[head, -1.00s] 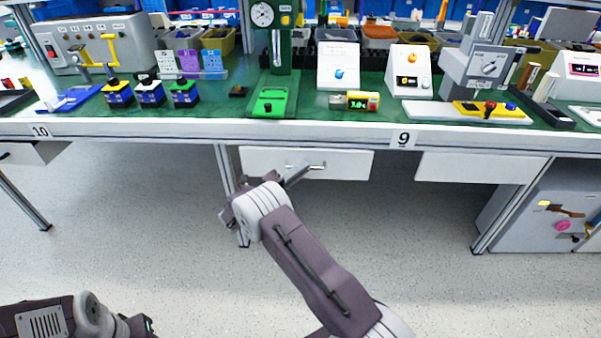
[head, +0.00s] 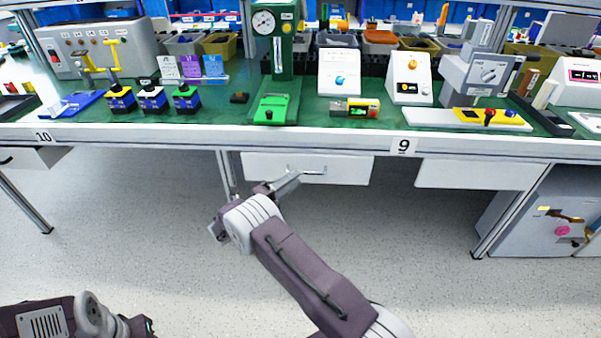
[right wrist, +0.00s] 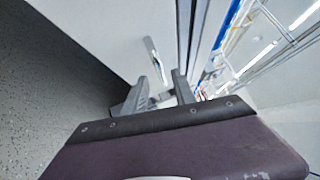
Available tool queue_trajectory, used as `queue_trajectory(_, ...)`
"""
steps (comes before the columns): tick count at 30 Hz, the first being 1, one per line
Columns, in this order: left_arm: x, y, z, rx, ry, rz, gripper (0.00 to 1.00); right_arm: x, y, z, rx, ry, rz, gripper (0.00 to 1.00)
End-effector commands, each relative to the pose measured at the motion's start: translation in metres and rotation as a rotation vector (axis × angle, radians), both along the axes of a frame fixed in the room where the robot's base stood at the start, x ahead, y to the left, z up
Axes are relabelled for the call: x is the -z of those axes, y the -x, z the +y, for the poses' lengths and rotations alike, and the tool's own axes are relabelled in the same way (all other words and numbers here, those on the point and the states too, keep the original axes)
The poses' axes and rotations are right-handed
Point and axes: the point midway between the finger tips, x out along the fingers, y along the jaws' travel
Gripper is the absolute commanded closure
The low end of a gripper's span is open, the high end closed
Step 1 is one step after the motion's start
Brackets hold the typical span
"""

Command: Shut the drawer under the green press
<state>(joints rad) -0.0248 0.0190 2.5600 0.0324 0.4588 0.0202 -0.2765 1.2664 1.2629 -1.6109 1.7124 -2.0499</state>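The green press (head: 283,62) stands on the bench. Below it is a white drawer (head: 345,172) with a grey bar handle (head: 308,171). Its front looks close under the bench edge, with no clear gap. My right gripper (head: 290,184) is just in front of the drawer, below and left of the handle. In the right wrist view my right gripper (right wrist: 156,92) has its fingers apart and nothing between them. The handle (right wrist: 154,58) shows ahead of the fingertips on the drawer front. My left gripper (head: 140,326) is at the bottom left, far from the drawer, its fingers unclear.
Another white drawer (head: 482,174) hangs to the right. A bench leg (head: 227,172) stands left of the drawer, and a grey cabinet (head: 535,215) is at the right. The floor (head: 420,260) in front is clear. The bench top holds several devices.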

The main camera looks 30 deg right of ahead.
Motion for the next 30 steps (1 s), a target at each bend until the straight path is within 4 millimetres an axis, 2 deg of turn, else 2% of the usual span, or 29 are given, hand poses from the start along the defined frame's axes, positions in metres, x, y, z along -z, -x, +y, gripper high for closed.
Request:
queue_trajectory(1,-0.008,0.000,0.000,0.000,0.000,0.000,0.57,-0.002,0.002,0.012,-0.006,0.000,0.001,0.67)
queue_trajectory(3,-0.011,0.000,0.000,0.000,0.000,0.000,0.57,0.000,0.005,0.026,-0.004,0.000,-0.001,0.67)
queue_trajectory(9,-0.014,0.000,0.000,0.000,0.000,0.000,0.57,0.006,0.011,0.047,-0.001,0.000,-0.001,0.67)
queue_trajectory(22,-0.014,0.000,0.000,0.000,0.000,0.000,0.57,0.007,0.011,0.049,0.000,0.000,-0.001,0.67)
queue_trajectory(24,-0.014,0.000,0.000,0.000,0.000,0.000,0.57,0.006,0.012,0.044,0.011,-0.001,-0.003,0.67)
queue_trajectory(26,-0.014,0.000,0.000,0.000,0.000,0.000,0.57,-0.011,0.009,0.036,0.029,-0.015,-0.039,0.67)
queue_trajectory(29,-0.014,0.000,0.000,0.000,0.000,0.000,0.57,-0.068,0.007,0.014,0.080,-0.053,-0.145,0.67)
queue_trajectory(30,-0.014,0.000,0.000,0.000,0.000,0.000,0.57,-0.093,0.017,-0.001,0.124,-0.076,-0.174,0.67)
